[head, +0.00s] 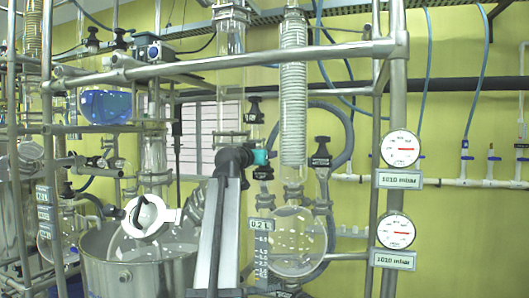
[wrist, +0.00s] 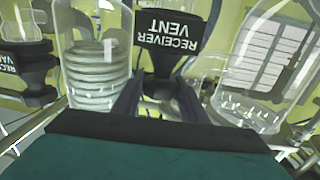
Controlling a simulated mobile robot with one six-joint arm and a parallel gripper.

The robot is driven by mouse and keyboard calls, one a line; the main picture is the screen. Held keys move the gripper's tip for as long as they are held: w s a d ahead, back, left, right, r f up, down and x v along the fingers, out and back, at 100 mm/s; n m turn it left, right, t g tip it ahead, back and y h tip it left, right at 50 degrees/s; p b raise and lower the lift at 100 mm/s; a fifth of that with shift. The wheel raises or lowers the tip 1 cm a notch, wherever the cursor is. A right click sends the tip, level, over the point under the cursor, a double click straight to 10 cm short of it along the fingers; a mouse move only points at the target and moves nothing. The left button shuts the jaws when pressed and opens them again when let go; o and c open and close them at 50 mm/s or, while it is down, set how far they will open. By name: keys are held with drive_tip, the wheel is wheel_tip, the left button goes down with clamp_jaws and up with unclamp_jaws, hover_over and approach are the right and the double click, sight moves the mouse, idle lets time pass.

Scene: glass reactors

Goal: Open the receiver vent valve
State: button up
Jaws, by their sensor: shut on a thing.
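The receiver vent valve is a black handle with a white "RECEIVER VENT" label (wrist: 168,36), upside down at the top middle of the wrist view. In the head view a black valve (head: 263,173) beside my gripper appears to be the same one. My gripper (wrist: 157,98) is shut on the valve, with a dark finger on either side of its lower, narrow part. In the head view, my gripper (head: 260,157) shows as a teal end beyond my arm, which hides part of the valve area. The valve's exact turn cannot be told.
A second labelled black receiver valve (wrist: 28,68) is at left in the wrist view. A coiled glass condenser (head: 293,90) and a round glass receiver flask (head: 298,245) stand close by. Metal frame bars (head: 380,190) and two gauges (head: 400,149) are to the right.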

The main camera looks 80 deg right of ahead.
drive_tip(key=shift+r+n+t+h+p, duration=0.15)
drive_tip(key=shift+n+t+p, duration=1.1)
drive_tip(key=shift+p, duration=1.2)
drive_tip(key=shift+n+t+h+p, duration=0.15)
drive_tip(key=shift+n+t+p, duration=0.5)
drive_tip(key=shift+t+p, duration=1.45)
drive_tip(key=shift+p, duration=0.3)
drive_tip(key=shift+n, duration=0.3)
drive_tip(key=shift+n+t, duration=0.3)
drive_tip(key=shift+t, duration=0.25)
drive_tip(key=shift+d+f+t+b, duration=0.1)
drive_tip(key=shift+f+t+b, duration=0.2)
drive_tip(key=shift+b, duration=0.2)
drive_tip(key=shift+n+b, duration=0.3)
drive_tip(key=n+t+y+b, duration=0.1)
drive_tip(key=t+b, duration=0.2)
drive_tip(key=b, duration=0.2)
drive_tip(key=shift+r+n, duration=0.1)
drive_tip(key=shift+n, duration=0.3)
drive_tip(key=shift+y, duration=0.3)
